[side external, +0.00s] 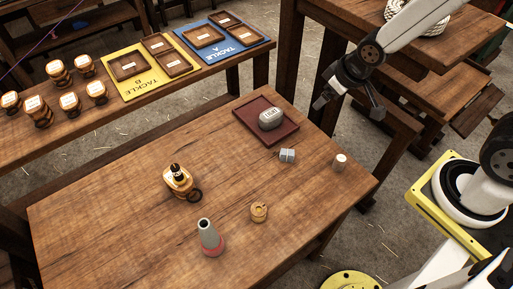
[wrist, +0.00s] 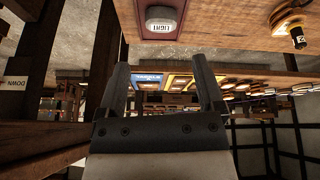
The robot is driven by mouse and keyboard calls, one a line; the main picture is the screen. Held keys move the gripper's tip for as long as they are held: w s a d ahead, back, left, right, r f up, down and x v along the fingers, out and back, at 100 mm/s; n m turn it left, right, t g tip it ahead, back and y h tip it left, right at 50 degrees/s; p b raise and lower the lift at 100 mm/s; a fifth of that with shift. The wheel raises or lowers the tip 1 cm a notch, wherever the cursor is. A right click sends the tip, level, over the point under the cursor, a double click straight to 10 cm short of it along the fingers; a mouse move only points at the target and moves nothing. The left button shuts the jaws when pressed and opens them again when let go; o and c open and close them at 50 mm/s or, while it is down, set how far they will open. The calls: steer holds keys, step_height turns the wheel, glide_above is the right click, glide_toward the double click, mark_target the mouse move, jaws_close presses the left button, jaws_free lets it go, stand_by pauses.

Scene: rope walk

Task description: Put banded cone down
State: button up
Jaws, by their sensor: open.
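The banded cone (side external: 210,238) is a grey cone with a reddish band around its base. In the side view it stands on the near part of the wooden table (side external: 110,225), narrow end up, with nothing touching it. My gripper (side external: 347,107) is open and empty, raised beyond the table's right edge, well away from the cone. In the wrist view the two dark fingers (wrist: 161,66) are spread with nothing between them. The cone does not show in the wrist view.
A dark red tray (side external: 284,137) holds a grey labelled weight (side external: 271,118). A wooden block with a black-topped piece (side external: 176,178), a small yellow pot (side external: 259,212), a grey block (side external: 287,155) and a pale cylinder (side external: 340,162) stand on the table. The front left is clear.

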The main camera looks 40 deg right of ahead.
steer(key=s+d+m+g, duration=0.2)
steer(key=s, duration=0.3)
steer(key=shift+s+d+r, duration=0.25)
steer(key=shift+s+r, duration=0.1)
steer(key=shift+r, duration=0.1)
stand_by(0.7)
